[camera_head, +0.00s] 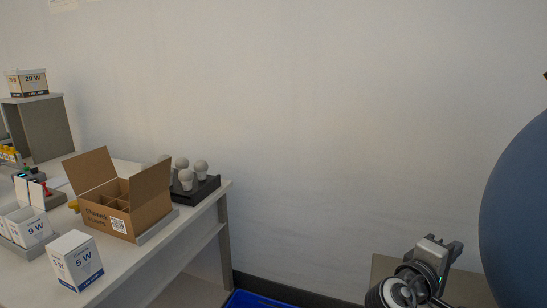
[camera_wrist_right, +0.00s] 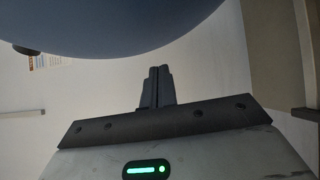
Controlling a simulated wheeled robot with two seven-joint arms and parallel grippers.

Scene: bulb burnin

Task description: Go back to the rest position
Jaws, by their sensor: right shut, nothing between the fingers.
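My right gripper (camera_head: 450,245) is at the lower right of the head view, away from the table and holding nothing. In the right wrist view its two fingers (camera_wrist_right: 157,88) are pressed together, with nothing between them. A large smooth blue-grey rounded shape fills the right edge of the head view and the top of the wrist view. My left gripper is not in view.
A table (camera_head: 125,273) at left holds an open cardboard box (camera_head: 150,203), a 5 W carton (camera_head: 76,262) near the front edge, and a dark tray (camera_head: 205,190) with several white bulbs. A blue bin (camera_head: 250,300) sits on the floor.

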